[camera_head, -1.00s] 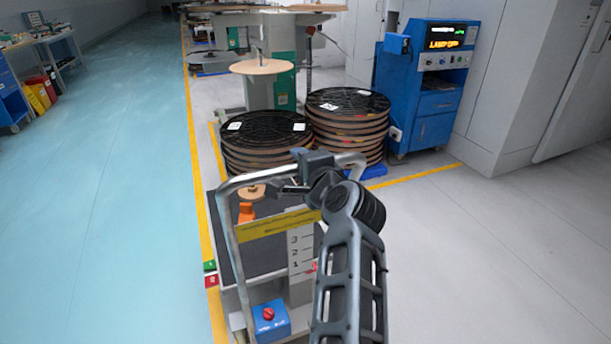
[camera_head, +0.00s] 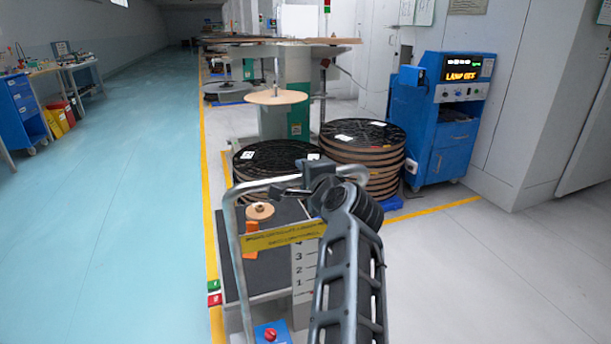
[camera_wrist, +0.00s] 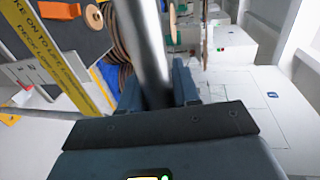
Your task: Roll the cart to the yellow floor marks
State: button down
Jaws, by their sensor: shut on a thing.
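The cart (camera_head: 272,252) stands in front of me, with a dark deck, a bent grey tube handle, a yellow label strip and a white number scale. My gripper (camera_head: 300,188) is shut on the cart's handle at its upper right. In the wrist view the grey handle tube (camera_wrist: 148,50) runs between the two fingers of my gripper (camera_wrist: 160,92). An orange block and a small wooden spool (camera_head: 260,211) are on the cart deck. Yellow floor lines (camera_head: 208,190) run along the blue aisle, and another yellow strip (camera_head: 432,210) crosses the floor at the right.
Stacks of black-topped reels (camera_head: 362,135) stand just beyond the cart, beside a green and white machine (camera_head: 297,95). A blue cabinet (camera_head: 440,125) with a lit display stands right. The blue aisle (camera_head: 130,200) is clear.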

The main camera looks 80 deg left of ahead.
jog(key=c, duration=0.9)
grip_release()
jog(key=p+v, duration=0.1)
jog(key=v, duration=0.6)
jog(key=shift+w+d, duration=0.1)
jog(key=shift+d, duration=0.3)
